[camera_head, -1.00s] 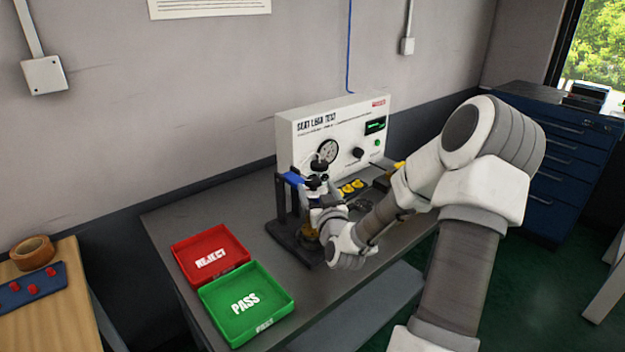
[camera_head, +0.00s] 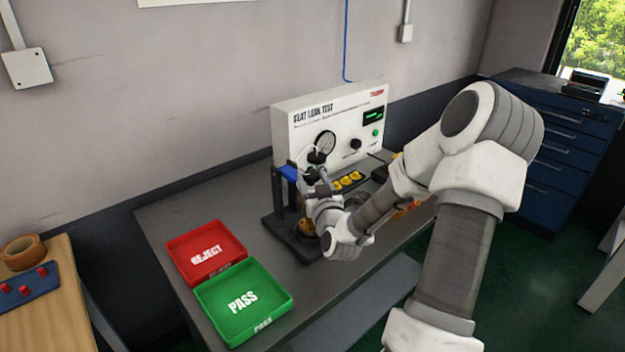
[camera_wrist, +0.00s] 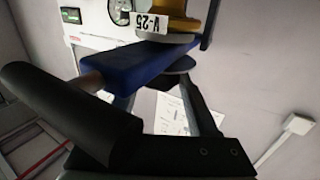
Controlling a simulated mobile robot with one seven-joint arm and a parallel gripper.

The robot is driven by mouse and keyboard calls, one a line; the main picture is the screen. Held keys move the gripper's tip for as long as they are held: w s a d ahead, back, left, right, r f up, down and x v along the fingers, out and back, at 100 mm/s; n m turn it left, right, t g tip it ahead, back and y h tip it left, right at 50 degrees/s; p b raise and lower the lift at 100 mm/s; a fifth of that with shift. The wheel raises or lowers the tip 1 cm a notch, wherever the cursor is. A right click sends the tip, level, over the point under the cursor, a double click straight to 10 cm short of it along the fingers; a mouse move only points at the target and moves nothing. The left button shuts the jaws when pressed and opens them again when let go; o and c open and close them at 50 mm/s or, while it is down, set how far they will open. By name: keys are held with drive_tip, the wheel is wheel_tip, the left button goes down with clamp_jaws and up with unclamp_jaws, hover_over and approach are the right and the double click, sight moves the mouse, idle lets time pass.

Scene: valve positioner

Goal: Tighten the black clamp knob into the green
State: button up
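The clamp fixture (camera_head: 280,210) stands on the bench in front of the leak tester. Its blue clamp arm shows at the top in the head view (camera_head: 290,173) and crosses the wrist view (camera_wrist: 140,66). A yellow valve body with a V-25 tag (camera_wrist: 165,22) sits against the clamp arm's far side in the wrist view. A black cylinder (camera_wrist: 70,112), seemingly the clamp knob, joins the arm by a short grey-brown rod. My gripper (camera_head: 313,182) is at the fixture's top; a dark finger-like bar (camera_wrist: 185,153) lies close by the cylinder. I cannot tell whether it grips. No green mark shows on the knob.
The leak tester (camera_head: 345,125) with gauge and green light stands behind the fixture. A red REJECT tray (camera_head: 205,253) and green PASS tray (camera_head: 243,302) lie to the left. Yellow parts (camera_head: 347,180) lie right of the fixture. The front bench strip is mostly clear.

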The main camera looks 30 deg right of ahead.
clamp_jaws()
drive_tip(key=shift+w+h+b, duration=0.1)
drive_tip(key=shift+h+b, duration=0.2)
drive_tip(key=shift+b, duration=0.2)
